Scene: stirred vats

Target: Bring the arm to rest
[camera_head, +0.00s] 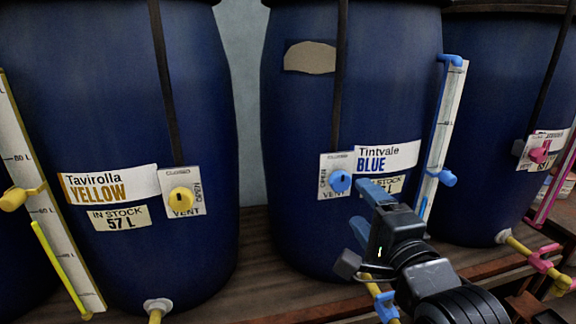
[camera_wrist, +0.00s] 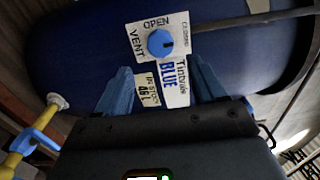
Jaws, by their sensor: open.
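My gripper (camera_head: 362,208) is in front of the middle vat (camera_head: 300,120), with its blue fingers apart and nothing between them. In the wrist view my gripper (camera_wrist: 160,70) also shows open, its fingers either side of the Tintvale BLUE label (camera_wrist: 174,85). The blue vent knob (camera_head: 340,181) is just up and left of the fingertips in the head view. In the wrist view the knob (camera_wrist: 161,43) lies beyond the fingertips and appears clear of them. My arm comes in from the lower right.
The Tavirolla YELLOW vat (camera_head: 110,100) stands left, with a yellow vent knob (camera_head: 181,199). Another vat (camera_head: 500,110) with a pink knob (camera_head: 539,155) stands right. A blue-fitted sight gauge (camera_head: 443,130) is near my arm. The blue tap (camera_head: 386,306) is below my gripper.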

